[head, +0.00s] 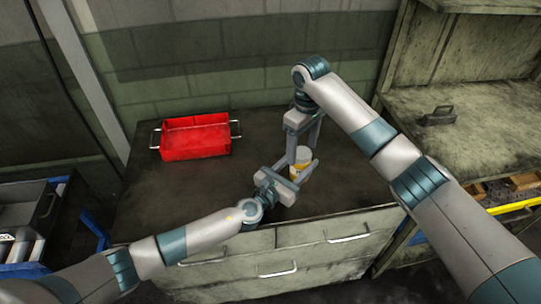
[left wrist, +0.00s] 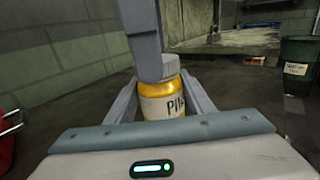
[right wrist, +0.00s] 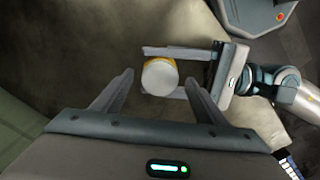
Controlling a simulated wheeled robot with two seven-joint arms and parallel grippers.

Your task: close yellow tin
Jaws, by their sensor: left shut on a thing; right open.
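The yellow tin (head: 299,171) stands upright on the dark worktop, with a white lid (head: 304,154) on its top. In the left wrist view the yellow tin (left wrist: 158,106) has a pale label, and the white lid (left wrist: 171,68) is partly hidden by a finger. My left gripper (head: 297,174) is shut on the tin from the side. My right gripper (head: 303,150) points down over the tin from above, open. In the right wrist view its fingers stand apart on either side of the round white lid (right wrist: 159,77). I cannot tell how tightly the lid sits.
A red tray (head: 195,150) with wire handles lies at the left on the worktop (head: 160,195), against the wall. Drawers with handles (head: 277,269) are below the front edge. A green workbench (head: 470,130) stands at the right with a dark metal object (head: 437,116) on it.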

